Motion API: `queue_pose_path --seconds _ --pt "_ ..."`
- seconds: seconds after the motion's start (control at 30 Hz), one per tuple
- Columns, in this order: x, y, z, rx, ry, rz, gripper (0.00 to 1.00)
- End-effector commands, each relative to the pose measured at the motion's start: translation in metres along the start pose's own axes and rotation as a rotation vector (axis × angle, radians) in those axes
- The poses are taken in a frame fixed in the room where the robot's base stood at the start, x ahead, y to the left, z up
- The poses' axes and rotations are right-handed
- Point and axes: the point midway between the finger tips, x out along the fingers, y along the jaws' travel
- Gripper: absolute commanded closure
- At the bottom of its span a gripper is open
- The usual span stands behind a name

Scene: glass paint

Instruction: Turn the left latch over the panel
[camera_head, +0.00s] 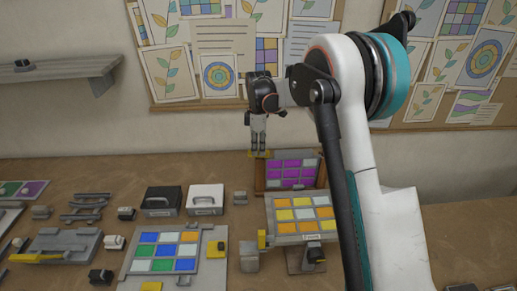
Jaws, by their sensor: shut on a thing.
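My gripper (259,148) points down at the back of the bench, its fingers closed on a small yellow latch (260,154). The latch is at the upper left corner of a brown wooden frame (260,182). A panel of purple panes (291,171) leans upright in this frame. The fingertips hide part of the latch, so I cannot tell whether it overlaps the panel's edge. My arm covers the area to the right of the frame, and no right latch shows.
A stand with a yellow, orange and white panel (302,216) is just in front. A flat blue, green and white panel (163,251) lies to the left with yellow clamps. A black box (161,201) and a white box (205,199) stand behind it. A pinboard is on the wall.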

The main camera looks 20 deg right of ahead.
Motion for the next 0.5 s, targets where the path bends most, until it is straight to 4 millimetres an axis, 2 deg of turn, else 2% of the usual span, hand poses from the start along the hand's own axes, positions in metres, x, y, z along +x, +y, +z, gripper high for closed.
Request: queue_pose_path --seconds 0.2,0.5 --pt "-0.0008 0.0009 0.0 -0.089 0.001 0.002 1.0" --pt "-0.001 0.001 -0.0001 -0.135 0.001 0.003 1.0"
